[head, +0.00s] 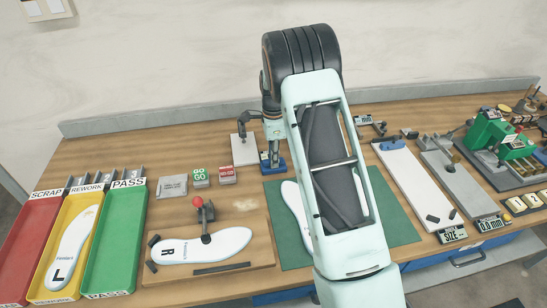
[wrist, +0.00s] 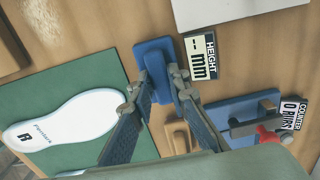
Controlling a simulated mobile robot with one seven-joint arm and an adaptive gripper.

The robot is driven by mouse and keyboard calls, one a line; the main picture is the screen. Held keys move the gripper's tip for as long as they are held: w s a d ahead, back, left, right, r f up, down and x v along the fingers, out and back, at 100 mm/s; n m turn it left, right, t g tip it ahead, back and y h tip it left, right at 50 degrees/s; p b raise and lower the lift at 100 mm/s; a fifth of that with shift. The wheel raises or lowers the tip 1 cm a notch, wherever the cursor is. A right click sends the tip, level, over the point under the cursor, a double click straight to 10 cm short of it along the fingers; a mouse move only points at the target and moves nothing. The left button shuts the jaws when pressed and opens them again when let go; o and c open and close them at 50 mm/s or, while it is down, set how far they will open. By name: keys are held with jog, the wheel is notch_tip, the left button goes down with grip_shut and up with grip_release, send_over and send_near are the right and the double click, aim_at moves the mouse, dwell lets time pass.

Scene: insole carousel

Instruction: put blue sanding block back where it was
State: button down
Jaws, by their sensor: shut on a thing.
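My gripper (wrist: 164,84) points down at the worktop, its two ridged fingers shut on the blue sanding block (wrist: 158,72). The blue block lies between the fingertips, over or on a blue base, right beside the green mat. I cannot tell block from base clearly, nor whether the block touches the surface below. In the head view my gripper (head: 272,150) is low over the bench behind the green mat, with blue (head: 265,166) showing at its tips. My arm hides part of this area.
A green mat (wrist: 75,90) bears a white insole (wrist: 75,117). A height display (wrist: 200,56), a grey plate (head: 244,148), a tan block (wrist: 178,137) and a blue counter fixture (wrist: 237,112) stand close by. Red, yellow and green trays (head: 112,238) are at left.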

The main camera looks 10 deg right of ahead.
jog(key=shift+f, duration=0.15)
jog(key=c, duration=1.8)
grip_release()
jog(key=shift+c, duration=0.2)
notch_tip(320, 180, up, 12)
jog(key=shift+r+b, duration=0.2)
jog(key=shift+b, duration=0.2)
